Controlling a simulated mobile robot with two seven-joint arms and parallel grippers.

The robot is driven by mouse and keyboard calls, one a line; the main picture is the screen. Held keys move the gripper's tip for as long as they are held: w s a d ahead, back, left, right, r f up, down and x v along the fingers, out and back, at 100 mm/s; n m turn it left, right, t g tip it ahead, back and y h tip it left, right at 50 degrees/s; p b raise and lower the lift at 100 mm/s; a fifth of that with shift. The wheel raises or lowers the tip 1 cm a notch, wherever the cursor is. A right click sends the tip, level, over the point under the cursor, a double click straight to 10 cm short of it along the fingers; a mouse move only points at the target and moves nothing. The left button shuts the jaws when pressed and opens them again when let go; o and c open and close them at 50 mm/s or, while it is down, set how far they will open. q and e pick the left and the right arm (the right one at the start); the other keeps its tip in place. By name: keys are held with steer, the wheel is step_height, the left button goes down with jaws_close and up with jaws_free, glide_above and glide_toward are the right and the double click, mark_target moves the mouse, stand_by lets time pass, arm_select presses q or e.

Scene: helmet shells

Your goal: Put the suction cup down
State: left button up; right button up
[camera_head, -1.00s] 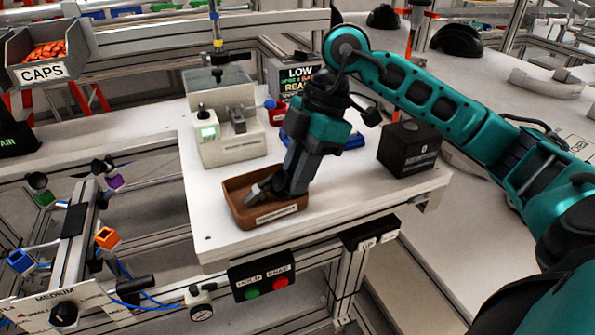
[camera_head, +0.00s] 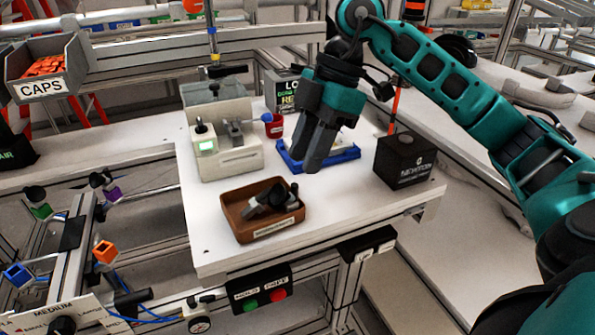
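A suction cup (camera_head: 270,196), black with grey parts, lies in the brown tray (camera_head: 236,232) near the front of the white table. Several dark and grey parts overlap there, so I cannot tell exactly how many cups the tray holds. My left gripper is out of view.
A black box (camera_head: 404,160) with a red tool upright behind it stands at the right of the table. A beige device (camera_head: 228,150) stands at the back left, with a red cup (camera_head: 275,127) beside it. Table surface left of the brown tray is clear.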

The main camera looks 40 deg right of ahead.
steer(key=v, duration=0.5)
steer(key=shift+d+r+p, duration=0.1)
steer(key=shift+r+p, duration=0.15)
steer(key=shift+p, duration=0.1)
